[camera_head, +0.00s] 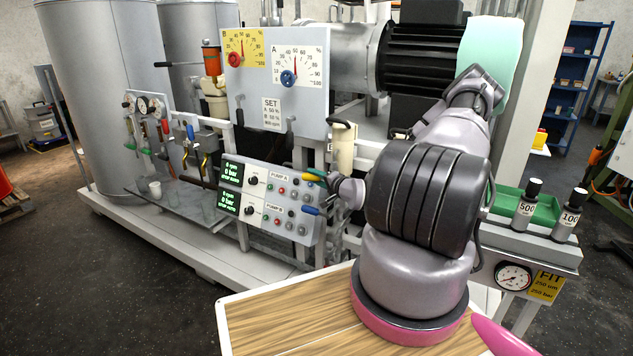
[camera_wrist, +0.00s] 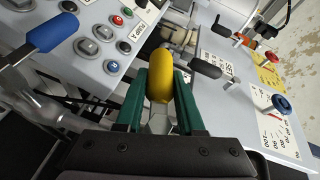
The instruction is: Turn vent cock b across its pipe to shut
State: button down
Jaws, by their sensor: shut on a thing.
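My gripper (camera_head: 318,177) is beside the right edge of the pump control panel, at the height of its upper row. In the wrist view its two green fingers (camera_wrist: 160,78) are shut on a yellow handle (camera_wrist: 160,62), one finger on each side. A blue-handled lever (camera_head: 306,210) stands apart, lower on the panel's right side; it also shows at upper left in the wrist view (camera_wrist: 52,33). No label naming vent cock b is readable, and the pipe under the yellow handle is mostly hidden by the fingers.
The pump control panel (camera_head: 265,205) is close beside the gripper. Black-handled levers (camera_wrist: 205,68) are near in the wrist view. A board with dials (camera_head: 275,70) stands above. A wooden-topped surface (camera_head: 290,325) is at the front, and open floor (camera_head: 120,290) at left.

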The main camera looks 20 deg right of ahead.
jog(key=shift+a+r+m+t+y, duration=0.1)
jog(key=shift+r+m+t+y, duration=0.35)
jog(key=shift+t, duration=0.65)
jog(key=shift+r, duration=0.15)
jog(key=c, duration=0.5)
grip_release()
jog(key=v, duration=1)
jog(key=shift+s, duration=0.35)
